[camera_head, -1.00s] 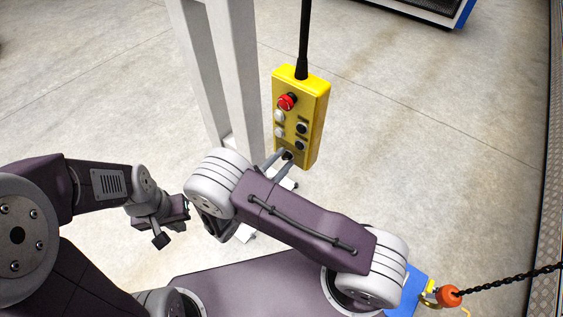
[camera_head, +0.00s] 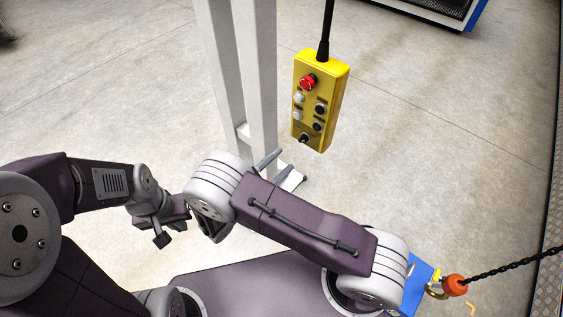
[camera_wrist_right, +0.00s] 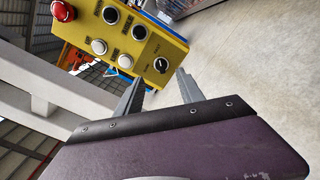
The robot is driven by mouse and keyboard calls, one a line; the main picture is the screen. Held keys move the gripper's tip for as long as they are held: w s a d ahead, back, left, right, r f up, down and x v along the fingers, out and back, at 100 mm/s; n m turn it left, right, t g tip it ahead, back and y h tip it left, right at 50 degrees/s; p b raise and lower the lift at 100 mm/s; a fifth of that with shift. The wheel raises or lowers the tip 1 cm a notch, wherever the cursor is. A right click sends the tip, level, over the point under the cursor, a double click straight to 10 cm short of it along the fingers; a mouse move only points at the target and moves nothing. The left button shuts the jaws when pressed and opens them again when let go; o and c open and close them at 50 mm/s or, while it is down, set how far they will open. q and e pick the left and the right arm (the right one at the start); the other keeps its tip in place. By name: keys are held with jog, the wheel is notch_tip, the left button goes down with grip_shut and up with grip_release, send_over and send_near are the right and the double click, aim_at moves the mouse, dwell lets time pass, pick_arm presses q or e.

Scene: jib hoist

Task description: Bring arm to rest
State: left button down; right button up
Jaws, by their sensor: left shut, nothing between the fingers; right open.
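The yellow control pendant (camera_head: 319,103) hangs on a black cable in the head view, with a red button, several white and black buttons and a knob at its lower end. My right gripper (camera_head: 284,162) is open and empty below the pendant, apart from it. In the right wrist view the open fingers (camera_wrist_right: 160,80) point at the pendant's knob end (camera_wrist_right: 158,63), with nothing between them. My left gripper (camera_head: 172,226) is at the left, away from the pendant, shut and empty. My right forearm hides part of the floor.
A white post (camera_head: 258,85) stands behind and left of the pendant, close to my right gripper. An orange hook block (camera_head: 455,285) on a black chain is at lower right, beside a blue item (camera_head: 417,288).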

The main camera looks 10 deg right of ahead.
jog(key=s+d+f+m+g+y, duration=0.25)
jog(key=s+d+m+g, duration=0.45)
jog(key=d+g, duration=0.4)
jog(key=s+a+m+g+y, duration=0.1)
jog(key=s+m+g+y, duration=0.1)
jog(key=s+m+y, duration=0.45)
jog(key=m+t+y, duration=0.1)
jog(key=y, duration=0.1)
jog(key=w+a+r+t+y, duration=0.1)
jog(key=y, duration=0.1)
jog(key=w+a+r+m+t+y, duration=0.1)
jog(key=shift+w+a+m+t+y, duration=0.1)
jog(key=shift+w+m+t+y, duration=0.1)
jog(key=shift+m+t+y, duration=0.15)
